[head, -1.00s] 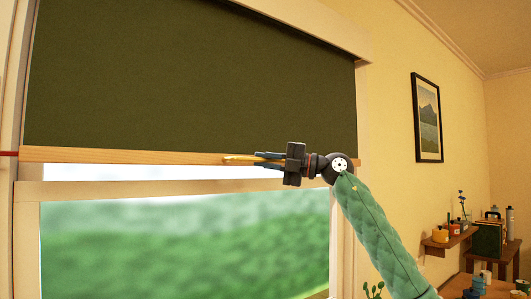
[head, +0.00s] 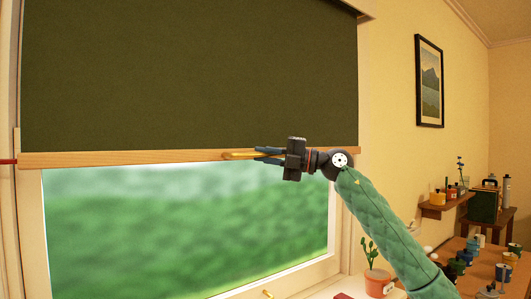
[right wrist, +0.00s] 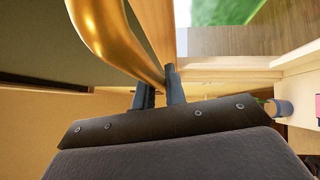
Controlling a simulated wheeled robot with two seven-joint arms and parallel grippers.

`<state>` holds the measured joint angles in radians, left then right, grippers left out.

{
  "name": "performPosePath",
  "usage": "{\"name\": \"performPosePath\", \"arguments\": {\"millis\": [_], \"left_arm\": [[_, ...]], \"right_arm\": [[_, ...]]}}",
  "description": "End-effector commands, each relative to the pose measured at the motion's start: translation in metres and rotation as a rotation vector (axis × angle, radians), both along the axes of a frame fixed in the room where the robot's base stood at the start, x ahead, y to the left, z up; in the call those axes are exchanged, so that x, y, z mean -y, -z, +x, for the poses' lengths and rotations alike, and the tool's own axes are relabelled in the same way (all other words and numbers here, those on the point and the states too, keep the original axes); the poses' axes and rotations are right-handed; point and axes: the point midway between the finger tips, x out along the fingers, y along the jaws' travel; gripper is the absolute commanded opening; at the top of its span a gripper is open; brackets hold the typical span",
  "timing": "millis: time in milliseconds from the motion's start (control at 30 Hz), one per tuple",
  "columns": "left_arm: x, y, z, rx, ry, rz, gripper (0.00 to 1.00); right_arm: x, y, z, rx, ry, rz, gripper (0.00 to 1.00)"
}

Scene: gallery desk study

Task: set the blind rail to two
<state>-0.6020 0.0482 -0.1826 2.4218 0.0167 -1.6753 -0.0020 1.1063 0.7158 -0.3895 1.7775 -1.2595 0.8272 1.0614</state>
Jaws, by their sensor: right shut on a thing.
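The blind is a dark green cloth (head: 190,75) with a pale wooden rail (head: 120,158) along its lower edge. A brass handle (head: 234,156) sits on the rail; in the right wrist view it is a large curved bar (right wrist: 122,42). My right gripper (head: 262,155) is shut on the handle, its fingers (right wrist: 157,88) closing around one part of it. A short red bar (head: 8,161) shows at the far left, level with the rail. No number marks can be read. My left gripper is not in view.
Below the rail is a bright window pane (head: 190,220) in a pale frame. A potted plant (head: 375,280) stands at the lower right, near a wooden table (head: 485,262) with several small pots. A framed picture (head: 429,82) hangs on the right wall.

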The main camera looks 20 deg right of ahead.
Motion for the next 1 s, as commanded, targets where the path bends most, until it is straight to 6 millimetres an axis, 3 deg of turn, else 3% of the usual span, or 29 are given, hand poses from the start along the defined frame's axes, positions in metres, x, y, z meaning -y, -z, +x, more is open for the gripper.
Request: {"name": "performPosePath", "arguments": {"millis": [300,333,433,767,1000], "left_arm": [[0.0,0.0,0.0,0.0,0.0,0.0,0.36],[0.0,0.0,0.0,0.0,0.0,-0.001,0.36],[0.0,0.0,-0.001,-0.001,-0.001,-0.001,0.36],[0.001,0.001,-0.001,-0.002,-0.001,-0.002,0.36],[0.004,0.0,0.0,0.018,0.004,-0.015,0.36]], "right_arm": [[-0.001,0.001,0.0,-0.001,-0.001,-0.001,0.0],[-0.001,0.001,0.0,-0.001,-0.001,-0.001,0.14],[-0.001,0.001,0.0,-0.001,-0.001,0.0,0.34],[0.002,0.001,-0.001,-0.001,0.0,0.0,0.34],[0.028,0.008,-0.012,-0.001,0.002,0.0,0.34]]}}
